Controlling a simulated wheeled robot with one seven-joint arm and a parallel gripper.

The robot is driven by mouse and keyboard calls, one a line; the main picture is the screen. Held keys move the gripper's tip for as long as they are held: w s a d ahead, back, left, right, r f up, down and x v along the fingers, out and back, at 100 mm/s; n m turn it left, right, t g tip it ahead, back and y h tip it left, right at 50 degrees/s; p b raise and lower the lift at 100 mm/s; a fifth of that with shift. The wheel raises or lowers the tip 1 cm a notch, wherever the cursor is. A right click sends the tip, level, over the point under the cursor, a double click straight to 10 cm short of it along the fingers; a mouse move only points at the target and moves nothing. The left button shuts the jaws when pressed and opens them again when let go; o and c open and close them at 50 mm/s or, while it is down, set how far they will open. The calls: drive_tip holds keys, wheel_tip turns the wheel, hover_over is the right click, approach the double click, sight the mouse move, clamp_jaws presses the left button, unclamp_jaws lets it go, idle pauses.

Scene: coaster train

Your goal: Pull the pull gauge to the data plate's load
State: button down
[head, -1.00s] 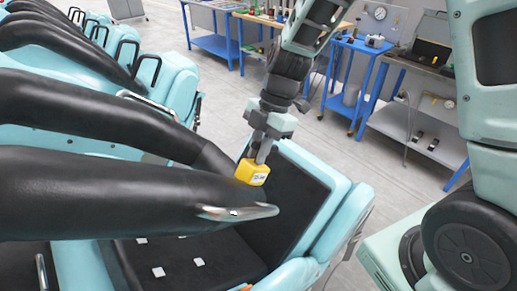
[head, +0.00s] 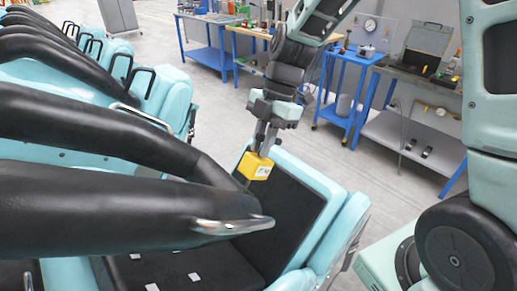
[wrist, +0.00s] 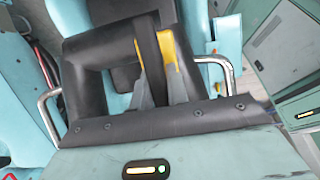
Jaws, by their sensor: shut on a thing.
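My gripper (head: 264,149) points down above the seat and is shut on the yellow pull gauge (head: 255,167), which has a white label too small to read. A thin dark rod (head: 246,185) runs down from the gauge toward the black lap bar (head: 110,195); the bar hides its lower end, so I cannot tell what it joins. In the wrist view the two fingers (wrist: 162,92) close on the gauge, with its yellow edge (wrist: 171,50) showing behind them. I cannot make out a data plate.
The lap bar's metal handle (head: 235,226) sticks out in front of the black seat back (head: 285,205). White patches lie on the seat cushion. Blue work tables (head: 352,100) and a grey bench (head: 420,125) stand behind, across open floor.

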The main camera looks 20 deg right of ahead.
drive_tip(key=shift+w+d+r, duration=0.1)
drive_tip(key=shift+w+r, duration=0.05)
drive_tip(key=shift+r, duration=0.1)
drive_tip(key=c, duration=1.4)
unclamp_jaws()
drive_tip(key=shift+o, duration=0.2)
drive_tip(key=b+v, duration=0.4)
drive_tip(key=v, duration=1.3)
drive_tip(key=shift+r, duration=0.2)
